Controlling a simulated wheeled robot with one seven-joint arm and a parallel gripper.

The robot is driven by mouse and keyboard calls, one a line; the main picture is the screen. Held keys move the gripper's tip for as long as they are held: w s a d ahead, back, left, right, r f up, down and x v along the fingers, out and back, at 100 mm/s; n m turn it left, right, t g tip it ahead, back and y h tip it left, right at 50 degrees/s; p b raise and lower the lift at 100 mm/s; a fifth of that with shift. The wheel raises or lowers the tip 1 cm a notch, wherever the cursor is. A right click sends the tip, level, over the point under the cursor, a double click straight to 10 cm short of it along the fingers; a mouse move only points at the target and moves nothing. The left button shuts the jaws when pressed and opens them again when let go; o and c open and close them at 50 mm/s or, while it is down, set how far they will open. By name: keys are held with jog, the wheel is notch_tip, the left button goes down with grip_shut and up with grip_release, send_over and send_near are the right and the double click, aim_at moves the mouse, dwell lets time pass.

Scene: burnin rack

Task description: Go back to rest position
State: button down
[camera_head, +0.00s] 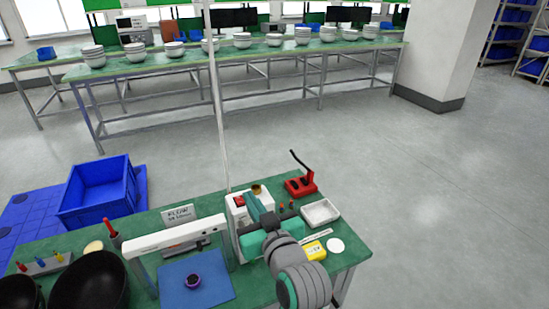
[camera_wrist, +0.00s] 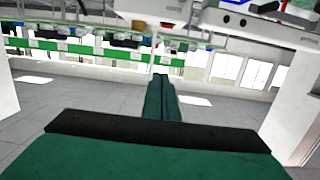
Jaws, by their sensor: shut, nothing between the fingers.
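My gripper (camera_wrist: 161,78) shows in the wrist view as two green fingers pressed together, with no gap and nothing between them. Its green body and a black band fill the bottom of that view. In the head view my grey arm reaches in over the right part of the near green workbench (camera_head: 345,255). My gripper (camera_head: 251,202) is there in front of a white device (camera_head: 237,212), partly overlapping it. I cannot tell whether they touch. The wrist view looks out across the room, with floor and bright windows beyond the fingers.
The near bench holds a blue mat (camera_head: 212,290) with a small dark round part (camera_head: 193,281), a white arch frame (camera_head: 175,238), black bowls (camera_head: 90,282), a red holder (camera_head: 300,187) and a white tray (camera_head: 320,212). A blue crate (camera_head: 97,190) stands left. Floor right of the bench is clear.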

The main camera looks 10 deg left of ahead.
jog(key=s+d+f+m+t+h, duration=0.1)
jog(key=s+d+f+m+h, duration=0.2)
jog(key=f, duration=0.5)
jog(key=s+d+f+m+h, duration=0.1)
jog(key=s+d+f+m, duration=0.15)
jog(key=s+f, duration=0.35)
jog(key=s+d+f+m+t+h, duration=0.1)
jog(key=s+d+f+h, duration=0.2)
jog(key=f, duration=0.6)
jog(key=s+d+f+h, duration=0.1)
jog(key=s+d+f, duration=0.1)
jog(key=s, duration=1.1)
jog(key=s+d+f+h, duration=0.1)
jog(key=s+d, duration=0.3)
jog(key=s, duration=0.8)
jog(key=shift+s+f, duration=0.35)
jog(key=shift+f, duration=0.55)
jog(key=shift+w, duration=0.1)
